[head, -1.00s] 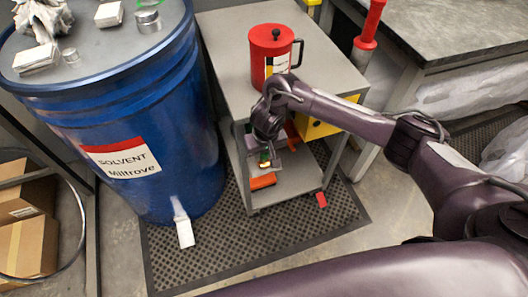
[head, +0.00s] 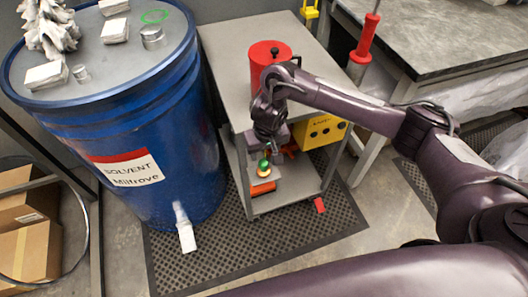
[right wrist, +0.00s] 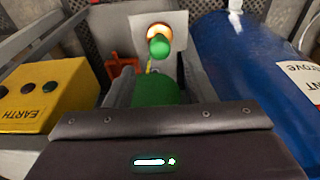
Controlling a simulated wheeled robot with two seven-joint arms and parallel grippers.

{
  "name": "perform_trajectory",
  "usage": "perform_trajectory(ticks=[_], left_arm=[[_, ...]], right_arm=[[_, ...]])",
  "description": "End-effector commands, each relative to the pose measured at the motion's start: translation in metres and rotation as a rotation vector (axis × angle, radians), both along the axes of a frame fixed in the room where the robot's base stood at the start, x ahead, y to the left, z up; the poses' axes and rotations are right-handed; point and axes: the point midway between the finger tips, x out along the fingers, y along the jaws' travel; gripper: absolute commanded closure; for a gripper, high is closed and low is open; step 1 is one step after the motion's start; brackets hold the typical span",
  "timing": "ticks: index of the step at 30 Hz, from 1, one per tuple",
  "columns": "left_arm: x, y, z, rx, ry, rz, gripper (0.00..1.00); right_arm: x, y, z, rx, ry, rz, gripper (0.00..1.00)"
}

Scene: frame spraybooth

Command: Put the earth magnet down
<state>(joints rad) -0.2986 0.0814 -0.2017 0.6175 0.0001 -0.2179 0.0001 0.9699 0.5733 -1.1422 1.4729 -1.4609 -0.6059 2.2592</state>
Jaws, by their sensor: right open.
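The earth magnet (head: 264,170), with a green knob over a copper-coloured base, stands on the grey lower level of the cart. It also shows in the right wrist view (right wrist: 159,45), beyond the fingers. My right gripper (head: 270,142) is above it, pointing down, open. In the right wrist view a larger green rounded shape (right wrist: 157,90) lies between the finger bases; I cannot tell what it is. The yellow box marked EARTH (right wrist: 45,95) is beside the gripper; it also shows in the head view (head: 321,131). My left gripper is out of view.
The grey cart (head: 232,58) carries a red pot (head: 268,58) on top, close to my right arm. A blue solvent drum (head: 130,135) stands close on the left. An orange item (head: 263,188) lies on the lower level. A workbench (head: 440,35) is at the right.

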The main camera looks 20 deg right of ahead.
Motion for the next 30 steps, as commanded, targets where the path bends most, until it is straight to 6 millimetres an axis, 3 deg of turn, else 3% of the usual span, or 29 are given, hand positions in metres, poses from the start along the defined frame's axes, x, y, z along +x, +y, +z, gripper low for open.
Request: perform_trajectory(ticks=[1,7,26,29,30], left_arm=[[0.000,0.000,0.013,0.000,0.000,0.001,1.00],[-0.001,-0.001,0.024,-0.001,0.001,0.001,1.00],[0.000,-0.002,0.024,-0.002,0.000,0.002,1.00],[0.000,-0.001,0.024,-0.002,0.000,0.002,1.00],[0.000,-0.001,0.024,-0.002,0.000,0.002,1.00]], right_arm=[[-0.001,-0.001,0.016,-0.003,-0.001,0.000,0.50],[-0.005,0.000,0.033,-0.001,0.001,0.000,0.50],[-0.006,0.001,0.034,0.002,0.001,0.002,0.50],[-0.011,0.017,0.030,0.029,-0.015,0.050,0.50],[-0.015,0.032,0.026,0.053,-0.028,0.091,0.50]])
